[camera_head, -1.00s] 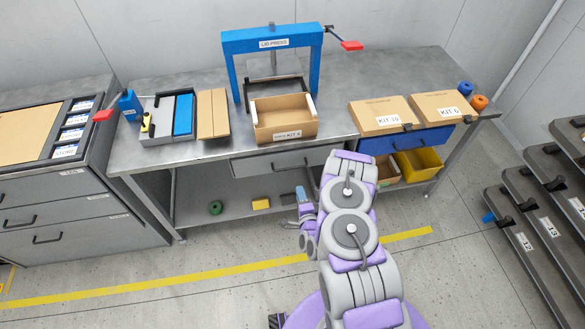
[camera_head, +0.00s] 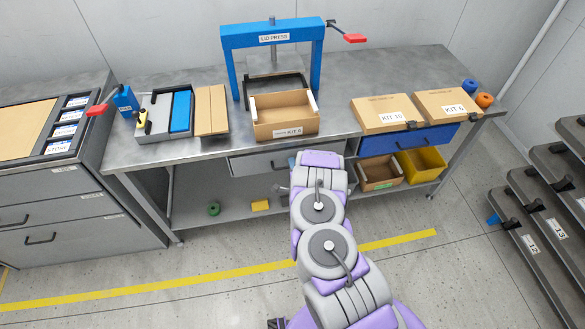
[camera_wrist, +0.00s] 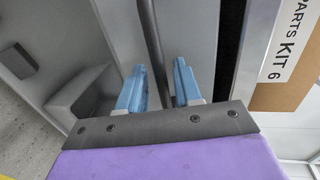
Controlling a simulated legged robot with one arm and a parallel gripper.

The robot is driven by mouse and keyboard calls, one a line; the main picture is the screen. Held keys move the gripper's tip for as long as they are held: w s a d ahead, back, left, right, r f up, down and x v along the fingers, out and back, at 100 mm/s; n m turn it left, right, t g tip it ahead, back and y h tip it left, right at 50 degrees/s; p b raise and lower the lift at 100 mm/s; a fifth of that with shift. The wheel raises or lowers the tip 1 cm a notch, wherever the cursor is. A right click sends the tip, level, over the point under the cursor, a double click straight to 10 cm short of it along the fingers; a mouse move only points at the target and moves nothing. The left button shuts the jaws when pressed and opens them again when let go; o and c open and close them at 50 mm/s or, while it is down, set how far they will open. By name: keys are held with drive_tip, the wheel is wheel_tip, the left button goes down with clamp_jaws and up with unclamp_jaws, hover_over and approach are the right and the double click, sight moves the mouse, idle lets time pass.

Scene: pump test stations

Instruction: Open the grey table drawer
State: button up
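The grey table drawer (camera_head: 250,164) sits under the worktop, below the cardboard parts kit box. Its front looks flush with the table, and my arm hides its right part. In the head view only a bit of a blue fingertip shows at the drawer front; my arm covers the rest of the gripper. In the wrist view my gripper (camera_wrist: 160,88) is open, its two blue fingers apart.
The cardboard box (camera_head: 286,118) stands on the worktop (camera_head: 340,75) under the blue lid press (camera_head: 272,38). A blue drawer (camera_head: 408,139) and a yellow bin (camera_head: 421,170) are to the right. The lower shelf holds a green ring (camera_head: 214,208) and a yellow block (camera_head: 260,205).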

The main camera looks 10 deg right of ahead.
drive_tip(key=shift+w, duration=0.25)
drive_tip(key=shift+c, duration=0.5)
clamp_jaws()
drive_tip(key=shift+s, duration=0.1)
